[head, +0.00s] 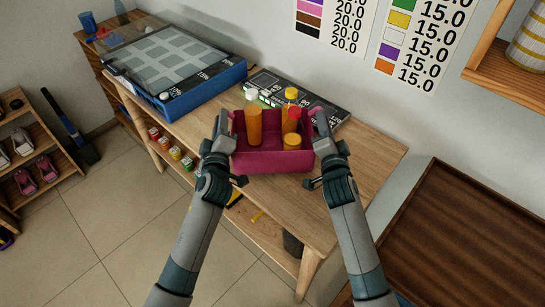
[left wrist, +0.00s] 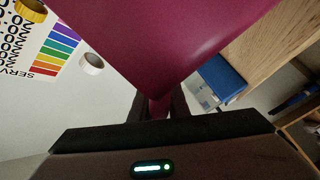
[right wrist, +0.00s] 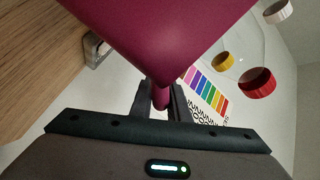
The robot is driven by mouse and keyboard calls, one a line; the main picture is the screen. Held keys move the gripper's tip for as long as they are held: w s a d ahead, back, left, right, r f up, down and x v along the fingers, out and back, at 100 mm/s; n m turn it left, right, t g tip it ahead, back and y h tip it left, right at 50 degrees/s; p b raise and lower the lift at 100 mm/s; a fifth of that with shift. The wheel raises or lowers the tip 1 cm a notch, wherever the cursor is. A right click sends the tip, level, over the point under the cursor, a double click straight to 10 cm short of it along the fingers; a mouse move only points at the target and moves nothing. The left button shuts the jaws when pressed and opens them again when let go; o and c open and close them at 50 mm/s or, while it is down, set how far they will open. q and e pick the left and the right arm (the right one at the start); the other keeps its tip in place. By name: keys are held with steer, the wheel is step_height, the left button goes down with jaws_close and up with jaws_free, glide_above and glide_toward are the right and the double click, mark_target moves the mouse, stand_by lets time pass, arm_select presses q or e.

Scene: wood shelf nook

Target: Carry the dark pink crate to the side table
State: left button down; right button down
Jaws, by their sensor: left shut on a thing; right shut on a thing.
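The dark pink crate (head: 272,161) is at the middle of the head view, over the wooden table (head: 375,165). I cannot tell whether its base touches the tabletop. It holds several orange bottles (head: 254,128) with white, yellow and red caps. My left gripper (head: 222,125) is shut on the crate's left side, and my right gripper (head: 322,122) is shut on its right side. In the left wrist view the crate (left wrist: 165,40) fills the top, its handle between the fingers (left wrist: 160,108). The right wrist view shows the crate (right wrist: 155,40) likewise, gripped by the fingers (right wrist: 161,100).
A blue display case (head: 190,85) and a dark printed board (head: 290,90) lie on the table behind the crate. A dark brown slatted surface (head: 465,240) with a wooden rim is at lower right. A wall shelf (head: 500,65) is at upper right. Open floor (head: 110,225) lies at lower left.

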arm_select(q)
steer(key=shift+d+f+b, duration=0.35)
steer(key=shift+f+b, duration=0.4)
steer(key=shift+b, duration=0.05)
arm_select(e)
steer(key=shift+a+f, duration=0.25)
steer(key=shift+f, duration=0.45)
arm_select(q)
steer(key=c, duration=1.7)
jaws_free()
steer(key=shift+c, duration=0.2)
arm_select(e)
steer(key=c, duration=1.7)
jaws_free()
steer(key=shift+c, duration=0.2)
arm_select(q)
steer(key=shift+o, duration=0.3)
steer(key=shift+s+a, duration=0.1)
steer(key=shift+a, duration=0.05)
arm_select(e)
steer(key=shift+o, duration=0.3)
steer(key=shift+s+d, duration=0.1)
arm_select(q)
steer(key=shift+a, duration=0.1)
arm_select(e)
steer(key=shift+d+f, duration=0.1)
arm_select(q)
steer(key=s, duration=1.2)
steer(key=shift+d, duration=0.4)
